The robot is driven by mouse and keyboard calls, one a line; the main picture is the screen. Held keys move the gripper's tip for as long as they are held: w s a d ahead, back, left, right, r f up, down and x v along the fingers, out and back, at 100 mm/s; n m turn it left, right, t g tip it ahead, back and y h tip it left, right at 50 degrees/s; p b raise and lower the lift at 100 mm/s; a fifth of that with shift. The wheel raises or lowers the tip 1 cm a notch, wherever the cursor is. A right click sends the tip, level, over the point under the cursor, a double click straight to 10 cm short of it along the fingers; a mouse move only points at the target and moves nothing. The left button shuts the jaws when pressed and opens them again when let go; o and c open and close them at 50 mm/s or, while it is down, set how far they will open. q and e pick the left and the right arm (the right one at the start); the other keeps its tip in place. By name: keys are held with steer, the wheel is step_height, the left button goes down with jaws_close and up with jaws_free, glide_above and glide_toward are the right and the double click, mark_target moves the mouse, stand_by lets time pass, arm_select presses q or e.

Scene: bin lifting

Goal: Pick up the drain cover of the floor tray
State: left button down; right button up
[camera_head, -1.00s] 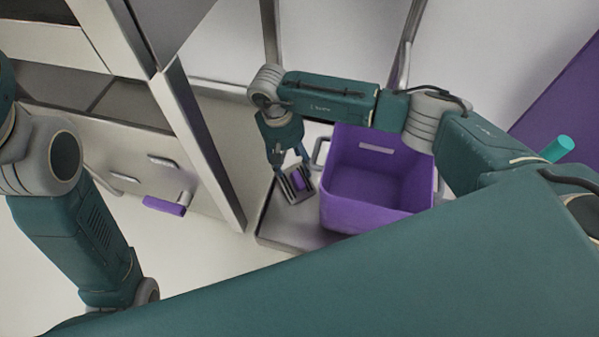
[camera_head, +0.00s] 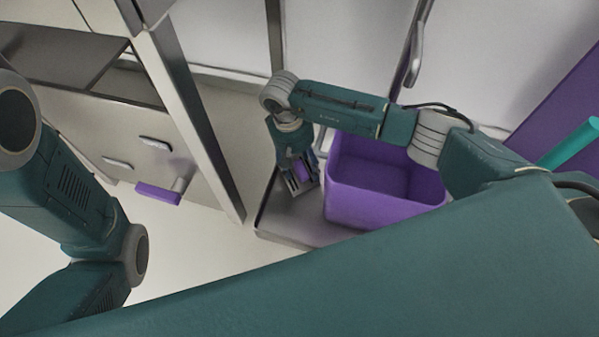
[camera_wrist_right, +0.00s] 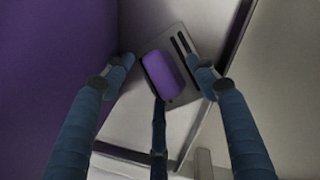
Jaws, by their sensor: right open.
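The drain cover (camera_wrist_right: 182,45) is a grey slotted plate with a raised purple block (camera_wrist_right: 163,75) on it. In the head view the cover (camera_head: 290,184) lies on the grey floor tray (camera_head: 280,222), left of the purple bin, partly hidden by my fingers. My right gripper (camera_head: 303,176) is over the cover and pointing down. In the right wrist view my right gripper (camera_wrist_right: 160,76) is open, its blue fingers spread around the purple block. I cannot tell whether a finger touches it. My left arm shows at the left, but its gripper is out of view.
The purple bin (camera_head: 385,205) stands on the tray, close to the right of my gripper. A grey upright post (camera_head: 190,110) stands left of the tray.

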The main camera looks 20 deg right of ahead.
jaws_close()
stand_by(0.3)
